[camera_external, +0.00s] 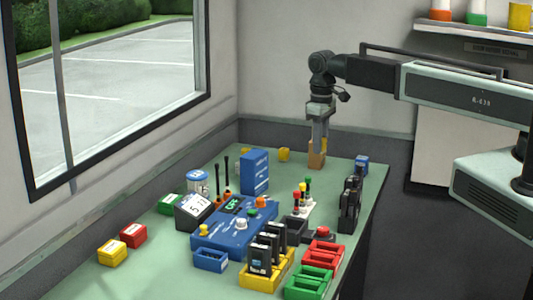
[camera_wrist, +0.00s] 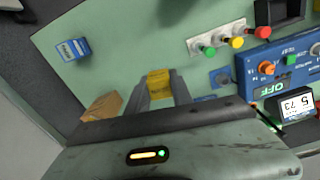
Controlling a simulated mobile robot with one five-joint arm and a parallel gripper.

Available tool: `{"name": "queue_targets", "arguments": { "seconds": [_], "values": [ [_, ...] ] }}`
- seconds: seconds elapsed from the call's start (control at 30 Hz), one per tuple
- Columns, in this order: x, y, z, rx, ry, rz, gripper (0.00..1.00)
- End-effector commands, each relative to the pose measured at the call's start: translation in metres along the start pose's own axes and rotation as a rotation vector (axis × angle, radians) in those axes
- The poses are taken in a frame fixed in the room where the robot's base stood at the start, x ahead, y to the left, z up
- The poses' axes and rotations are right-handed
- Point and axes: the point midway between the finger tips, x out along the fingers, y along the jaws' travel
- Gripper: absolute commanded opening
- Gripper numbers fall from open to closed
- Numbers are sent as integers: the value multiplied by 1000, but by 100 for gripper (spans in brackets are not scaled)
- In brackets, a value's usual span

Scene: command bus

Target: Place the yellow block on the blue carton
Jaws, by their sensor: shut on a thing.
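My gripper (camera_external: 322,140) points down over the back of the green table, its fingers closed on the yellow block (camera_wrist: 159,84). In the wrist view the block sits between the two fingertips. A tall blue carton (camera_external: 254,172) stands upright to the left of my gripper in the external view, apart from it. A smaller blue box (camera_external: 361,164) with a white label stands near the right table edge; it also shows in the wrist view (camera_wrist: 73,49). Nothing rests on the top of either.
A tan box (camera_wrist: 103,107) stands beside my gripper at the back. Another yellow item (camera_external: 284,154) lies near the back wall. A blue control panel (camera_external: 235,222), coloured buttons and several bins crowd the front. The table between gripper and small blue box looks clear.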

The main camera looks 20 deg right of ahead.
Motion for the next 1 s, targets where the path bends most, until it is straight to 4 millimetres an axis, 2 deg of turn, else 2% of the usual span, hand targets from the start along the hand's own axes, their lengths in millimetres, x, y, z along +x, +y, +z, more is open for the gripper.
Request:
{"name": "queue_targets", "arguments": {
  "seconds": [0.03, 0.1, 0.2, 0.3, 0.47, 0.57, 0.67, 0.9, 1.0],
  "values": [
    [-18, -21, -2, -23, 0, 0, 0],
    [-30, -48, -4, -58, 0, 0, 0],
    [-43, -81, -6, -109, 0, 0, 0],
    [-48, -101, -8, -140, 0, 0, 0],
    [-48, -110, -8, -154, 0, 0, 0],
    [-46, -109, -16, -153, 0, 0, 0],
    [-44, -107, -42, -153, 0, 0, 0],
    [-36, -101, -118, -153, 0, 0, 0],
    [-34, -99, -142, -153, 0, 0, 0]
  ]
}}
